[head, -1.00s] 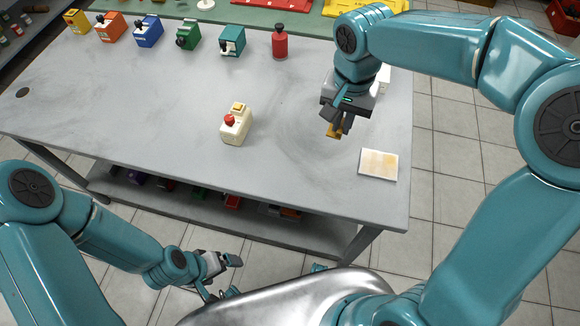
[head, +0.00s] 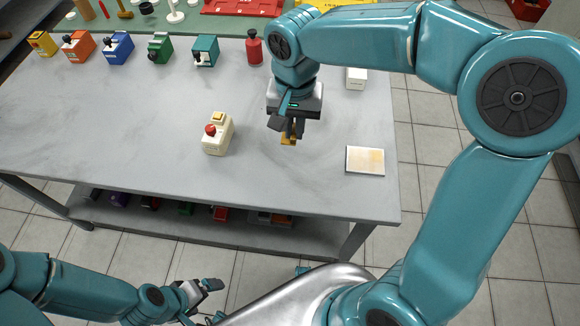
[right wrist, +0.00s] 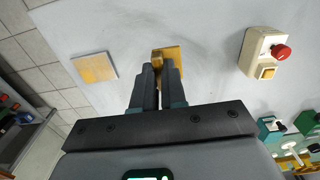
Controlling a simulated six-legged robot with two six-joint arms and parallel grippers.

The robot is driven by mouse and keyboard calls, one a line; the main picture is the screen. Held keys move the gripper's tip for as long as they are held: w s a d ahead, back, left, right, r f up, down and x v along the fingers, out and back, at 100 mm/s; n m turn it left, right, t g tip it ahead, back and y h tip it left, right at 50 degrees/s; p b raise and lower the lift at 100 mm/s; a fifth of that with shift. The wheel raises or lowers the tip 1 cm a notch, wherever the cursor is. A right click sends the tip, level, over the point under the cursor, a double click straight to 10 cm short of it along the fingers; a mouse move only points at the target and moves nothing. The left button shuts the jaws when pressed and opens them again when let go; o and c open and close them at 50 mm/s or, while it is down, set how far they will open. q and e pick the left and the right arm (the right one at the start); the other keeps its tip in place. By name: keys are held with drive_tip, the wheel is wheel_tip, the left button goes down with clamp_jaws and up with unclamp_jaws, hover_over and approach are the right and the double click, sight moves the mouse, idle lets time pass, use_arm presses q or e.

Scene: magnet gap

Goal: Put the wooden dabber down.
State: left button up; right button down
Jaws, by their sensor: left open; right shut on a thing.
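The wooden dabber (head: 288,140) is a small golden-brown piece under my right gripper (head: 291,126), over the grey table. In the right wrist view my right gripper (right wrist: 158,82) is shut on the dabber's handle, and a flat tan square (right wrist: 174,60) shows just beyond the fingertips. The fingers hide part of the dabber. I cannot tell whether it touches the table. My left gripper (head: 205,292) is open and empty, low in front of the table's front edge.
On the grey table (head: 120,145), a cream box with a red button (head: 217,133) stands left of the dabber, and a pale square pad (head: 365,160) lies to its right. Several coloured boxes and a red bottle (head: 254,48) line the back. Bare tabletop surrounds the dabber.

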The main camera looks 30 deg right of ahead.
sight(293, 173)
wheel_tip(293, 173, down, 15)
drive_tip(key=shift+r+b, duration=0.1)
drive_tip(key=shift+b, duration=0.7)
drive_tip(key=shift+f, duration=0.2)
drive_tip(key=c, duration=1.2)
unclamp_jaws()
drive_tip(key=shift+r, duration=0.1)
drive_tip(key=shift+r, duration=0.1)
